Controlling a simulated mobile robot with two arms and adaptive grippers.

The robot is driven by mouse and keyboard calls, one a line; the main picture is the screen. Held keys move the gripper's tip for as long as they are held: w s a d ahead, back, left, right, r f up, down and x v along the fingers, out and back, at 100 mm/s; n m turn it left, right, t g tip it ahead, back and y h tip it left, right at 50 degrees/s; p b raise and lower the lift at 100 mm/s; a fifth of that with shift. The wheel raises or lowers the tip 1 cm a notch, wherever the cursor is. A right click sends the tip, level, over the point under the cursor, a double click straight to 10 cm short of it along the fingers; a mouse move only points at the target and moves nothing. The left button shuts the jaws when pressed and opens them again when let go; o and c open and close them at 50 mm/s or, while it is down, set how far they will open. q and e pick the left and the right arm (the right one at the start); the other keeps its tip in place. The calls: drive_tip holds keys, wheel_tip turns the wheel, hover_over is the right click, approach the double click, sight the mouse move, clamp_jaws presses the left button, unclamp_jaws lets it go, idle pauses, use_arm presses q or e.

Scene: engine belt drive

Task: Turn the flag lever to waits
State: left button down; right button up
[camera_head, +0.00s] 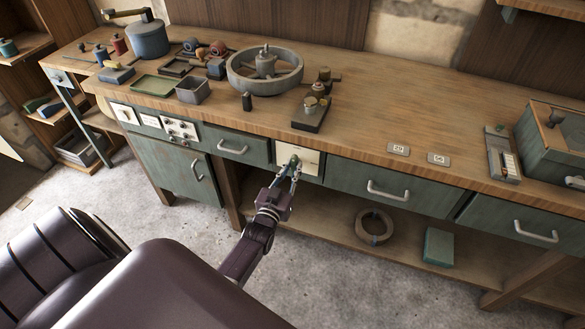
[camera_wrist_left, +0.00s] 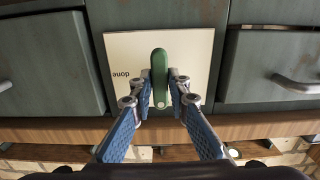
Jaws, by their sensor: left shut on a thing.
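The flag lever is a green bar with rounded ends on a cream plate (camera_head: 309,161) set in the bench front. In the left wrist view, which shows the bench upside down, the flag lever (camera_wrist_left: 160,72) stands straight up and down in the picture. The plate (camera_wrist_left: 202,62) carries the word "done" beside the lever; no word "waits" can be read. My left gripper (camera_head: 294,165) reaches the plate from the front. Its fingertips (camera_wrist_left: 160,88) are shut on the lever, one on each side. My right gripper is not in view.
Drawers with metal handles flank the plate, such as the right drawer (camera_head: 350,185). On the bench top (camera_head: 365,112) stand a large pulley wheel (camera_head: 238,77) and a dark block with fittings (camera_head: 311,120). A ring (camera_head: 374,228) and a teal box (camera_head: 438,247) lie on the lower shelf.

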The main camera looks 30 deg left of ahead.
use_arm(q)
drive_tip(key=shift+f, duration=0.1)
drive_tip(key=c, duration=1.9)
unclamp_jaws()
drive_tip(key=v, duration=1.2)
drive_tip(key=shift+s, duration=0.1)
drive_tip(key=s+d+f+m+g+h, duration=0.1)
drive_tip(key=s+d+f+g, duration=0.25)
drive_tip(key=f, duration=0.55)
drive_tip(key=s+d+f+m+g+h, duration=0.1)
drive_tip(key=s+d+f+g+h, duration=0.3)
drive_tip(key=f, duration=0.6)
drive_tip(key=s+d+f+m+g+y, duration=0.1)
drive_tip(key=s+d+f, duration=0.2)
drive_tip(key=s+f, duration=0.45)
drive_tip(key=s+f+g, duration=0.2)
drive_tip(key=s+f, duration=0.3)
drive_tip(key=s, duration=0.3)
drive_tip(key=s+f+m+g, duration=0.1)
drive_tip(key=s+f+g, duration=0.2)
drive_tip(key=s+f, duration=0.2)
drive_tip(key=s+f+m+g, duration=0.1)
drive_tip(key=s+f+g, duration=0.2)
drive_tip(key=s, duration=0.9)
drive_tip(key=shift+s+d+f, duration=0.1)
drive_tip(key=shift+d+f, duration=0.15)
drive_tip(key=shift+f, duration=0.7)
